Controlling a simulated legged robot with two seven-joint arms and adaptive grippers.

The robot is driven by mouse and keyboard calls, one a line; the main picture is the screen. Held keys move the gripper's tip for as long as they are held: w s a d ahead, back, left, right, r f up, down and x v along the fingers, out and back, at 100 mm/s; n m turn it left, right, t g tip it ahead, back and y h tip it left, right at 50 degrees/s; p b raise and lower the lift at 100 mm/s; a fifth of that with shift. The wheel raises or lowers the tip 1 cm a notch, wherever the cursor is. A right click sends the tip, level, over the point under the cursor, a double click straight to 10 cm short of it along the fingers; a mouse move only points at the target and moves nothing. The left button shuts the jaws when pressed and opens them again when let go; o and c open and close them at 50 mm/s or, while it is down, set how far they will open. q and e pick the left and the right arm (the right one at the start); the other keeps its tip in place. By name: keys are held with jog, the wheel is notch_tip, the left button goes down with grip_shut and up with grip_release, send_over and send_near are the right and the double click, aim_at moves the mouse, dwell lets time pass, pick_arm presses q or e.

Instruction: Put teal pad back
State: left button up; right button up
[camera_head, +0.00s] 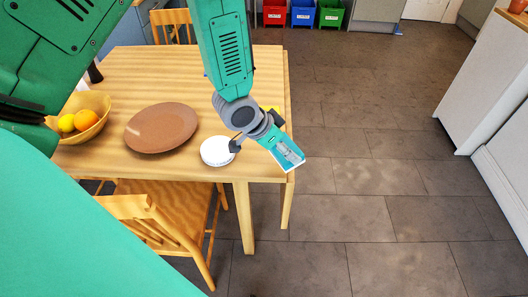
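A teal pad (281,152) with a pale edge and a grey patch sits at the right front corner of the wooden table (190,85) in the picture, reaching past the table's edge. My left gripper (268,131) is at the pad's upper end, in line with it, and appears shut on it. The fingertips are largely hidden. I cannot tell whether the pad touches the tabletop. My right gripper is not in view.
A white round dish (217,151) lies just left of the gripper, with a brown plate (161,128) and a fruit bowl (85,118) farther left. A yellow-and-black item (273,116) shows behind the gripper. A chair (150,220) stands in front. Floor at right is clear.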

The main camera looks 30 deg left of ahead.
pick_arm(q)
jog(key=w+a+r+n+g+y, duration=0.2)
jog(key=a+r+n, duration=0.1)
jog(key=a, duration=0.3)
jog(key=f, duration=0.2)
jog(key=a+f, duration=0.1)
jog(key=f, duration=0.2)
jog(key=shift+a+f, duration=0.15)
jog(key=shift+f, duration=0.1)
jog(key=shift+s+d+f, duration=0.1)
jog(key=shift+d+f, duration=0.1)
jog(key=shift+f, duration=0.75)
jog(key=shift+d+f, duration=0.2)
jog(key=shift+f, duration=0.75)
jog(key=shift+c, duration=0.3)
jog(key=o, duration=1)
jog(key=shift+a, duration=0.1)
jog(key=shift+a+f, duration=0.1)
jog(key=shift+a, duration=0.05)
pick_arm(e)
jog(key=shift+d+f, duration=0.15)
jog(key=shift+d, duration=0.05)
